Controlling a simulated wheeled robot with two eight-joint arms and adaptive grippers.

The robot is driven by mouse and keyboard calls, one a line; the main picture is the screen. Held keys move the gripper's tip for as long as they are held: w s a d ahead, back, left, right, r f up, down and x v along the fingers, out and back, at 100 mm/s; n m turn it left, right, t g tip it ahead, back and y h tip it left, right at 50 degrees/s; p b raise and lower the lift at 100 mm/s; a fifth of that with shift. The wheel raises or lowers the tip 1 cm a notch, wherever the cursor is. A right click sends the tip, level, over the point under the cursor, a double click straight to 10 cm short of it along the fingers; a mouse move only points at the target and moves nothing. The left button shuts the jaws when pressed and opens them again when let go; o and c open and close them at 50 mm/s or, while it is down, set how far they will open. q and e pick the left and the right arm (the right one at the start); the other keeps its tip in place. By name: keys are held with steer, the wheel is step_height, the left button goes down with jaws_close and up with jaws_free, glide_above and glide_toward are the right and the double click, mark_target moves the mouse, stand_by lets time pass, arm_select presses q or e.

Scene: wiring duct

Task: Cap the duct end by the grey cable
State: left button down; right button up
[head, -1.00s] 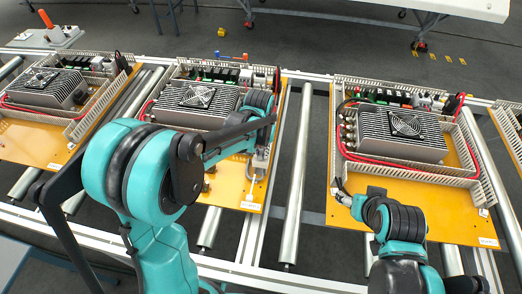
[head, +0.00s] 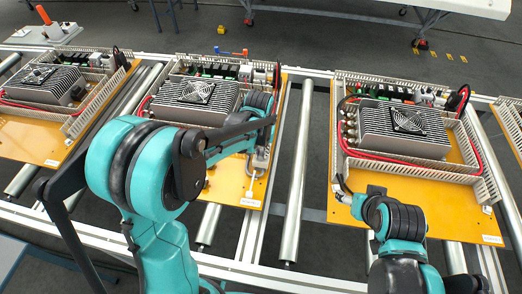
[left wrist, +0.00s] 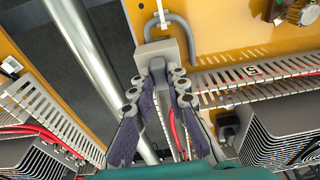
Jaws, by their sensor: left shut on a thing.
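In the left wrist view, my left gripper (left wrist: 161,68) is shut on a light grey end cap (left wrist: 160,52). The cap is at the end of a slotted grey wiring duct (left wrist: 153,118) that runs back between the fingers. The fingers hide the joint, so I cannot tell whether the cap is fully seated. The grey cable (left wrist: 188,38) loops on the orange board just beyond the cap. In the head view this cable (head: 257,174) lies on the middle board. My right gripper (head: 343,187) is low over the right board, its fingers too small to read.
The middle board (head: 232,190) and right board (head: 375,205) carry ducts and finned units (head: 405,128) with fans. Another duct (left wrist: 255,75) branches right near the cap. Metal rollers (head: 297,175) and gaps lie between the boards.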

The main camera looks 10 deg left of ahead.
mark_target(260, 161)
arm_select(q)
steer(key=shift+f, duration=0.25)
steer(key=c, duration=1.4)
jaws_free()
steer(key=r, duration=0.4)
steer(key=s+r, duration=0.1)
steer(key=r, duration=0.7)
steer(key=shift+s, duration=0.2)
steer(key=s+a+t, duration=0.2)
steer(key=s, duration=0.3)
steer(key=s+a+t, duration=0.1)
steer(key=s+a, duration=0.1)
steer(key=s, duration=0.3)
steer(key=s+a+f+t, duration=0.1)
steer(key=s+a+t, duration=0.1)
steer(key=s, duration=0.4)
steer(key=shift+a+t, duration=0.3)
steer(key=shift+a, duration=0.25)
